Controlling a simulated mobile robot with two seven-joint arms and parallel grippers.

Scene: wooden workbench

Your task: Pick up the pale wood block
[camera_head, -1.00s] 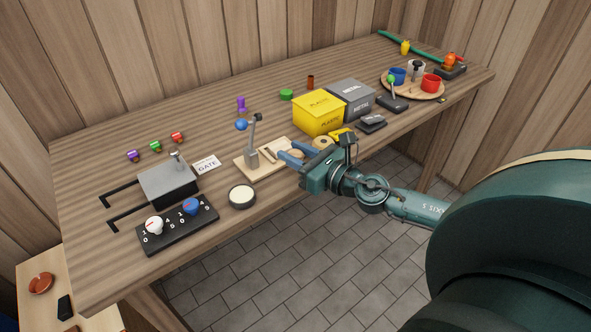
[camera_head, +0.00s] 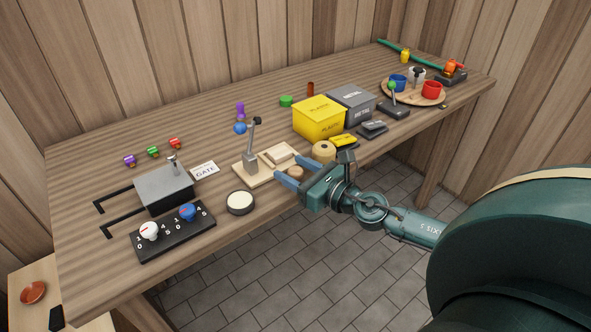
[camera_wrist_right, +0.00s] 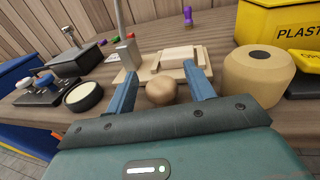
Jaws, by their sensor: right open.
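The pale wood block (camera_head: 279,152) lies on a light, flat wooden piece near the front middle of the bench. It also shows in the right wrist view (camera_wrist_right: 179,57), beyond the fingertips. My right gripper (camera_head: 282,172) is open, with its blue fingers apart just in front of the block. In the wrist view the gripper (camera_wrist_right: 163,85) has a round wooden knob (camera_wrist_right: 161,91) between or just beyond its fingers; I cannot tell if they touch. My left gripper is not in view.
A lever (camera_head: 250,155) on a wooden base stands left of the block. A tan roll (camera_head: 323,151) stands close on the right, with yellow (camera_head: 319,121) and grey (camera_head: 352,108) boxes behind. A round black-rimmed dish (camera_head: 240,203) sits front left.

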